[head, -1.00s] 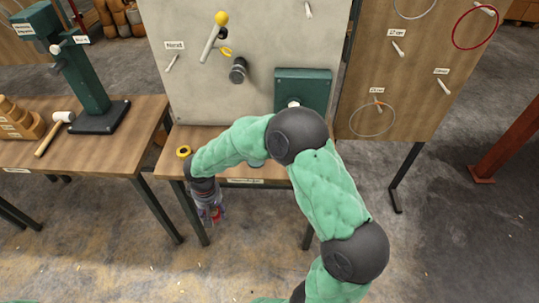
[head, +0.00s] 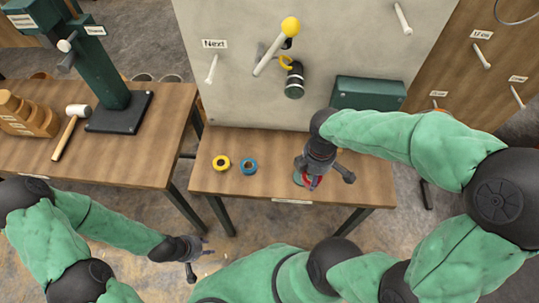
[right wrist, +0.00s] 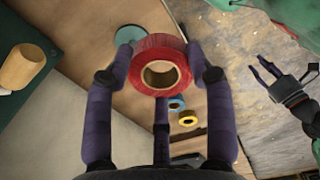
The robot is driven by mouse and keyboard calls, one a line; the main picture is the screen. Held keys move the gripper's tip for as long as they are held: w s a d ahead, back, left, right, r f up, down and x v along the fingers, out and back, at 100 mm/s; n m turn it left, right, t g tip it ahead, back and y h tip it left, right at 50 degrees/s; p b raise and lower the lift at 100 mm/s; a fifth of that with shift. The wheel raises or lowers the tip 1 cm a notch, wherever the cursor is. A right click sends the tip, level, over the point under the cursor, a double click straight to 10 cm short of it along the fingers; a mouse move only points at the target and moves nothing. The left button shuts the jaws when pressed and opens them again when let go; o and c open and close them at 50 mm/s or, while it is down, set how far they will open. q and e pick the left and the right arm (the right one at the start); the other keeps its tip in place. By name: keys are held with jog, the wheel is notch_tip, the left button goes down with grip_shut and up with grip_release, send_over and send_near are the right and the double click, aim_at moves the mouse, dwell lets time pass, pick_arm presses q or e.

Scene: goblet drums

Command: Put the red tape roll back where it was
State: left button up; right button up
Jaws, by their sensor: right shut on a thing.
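The red tape roll (right wrist: 147,52) is held between the fingers of my right gripper (right wrist: 161,64), its flat face and open core toward the wrist camera. In the head view a bit of the red roll (head: 313,183) shows under my right gripper (head: 311,178), over the right part of the small table (head: 270,190). A teal round patch (right wrist: 130,34) shows on the table beyond the roll; its edge also shows in the head view (head: 297,178). I cannot tell the gap to the table. My left gripper (head: 203,249) is open and empty, low in front of the table.
A yellow tape roll (head: 221,162) and a blue tape roll (head: 249,167) lie on the table left of my right gripper. Behind stands a board with a yellow-knobbed lever (head: 290,27) and a green box (head: 368,93). A mallet (head: 69,130) lies on the left bench.

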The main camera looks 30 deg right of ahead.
jog(key=w+a+f+b, duration=0.3)
jog(key=w+f, duration=0.2)
jog(key=w, duration=0.4)
jog(key=b, duration=0.2)
send_over(277, 171)
jog(key=f, duration=0.4)
jog(key=shift+s+f, duration=0.15)
jog(key=shift+s, duration=0.05)
jog(key=f, duration=0.1)
jog(key=f+b, duration=0.2)
jog(key=shift+w+f, duration=0.3)
jog(key=shift+f, duration=0.1)
jog(key=shift+r, duration=0.1)
jog(key=o, duration=1.3)
jog(key=shift+f, duration=0.2)
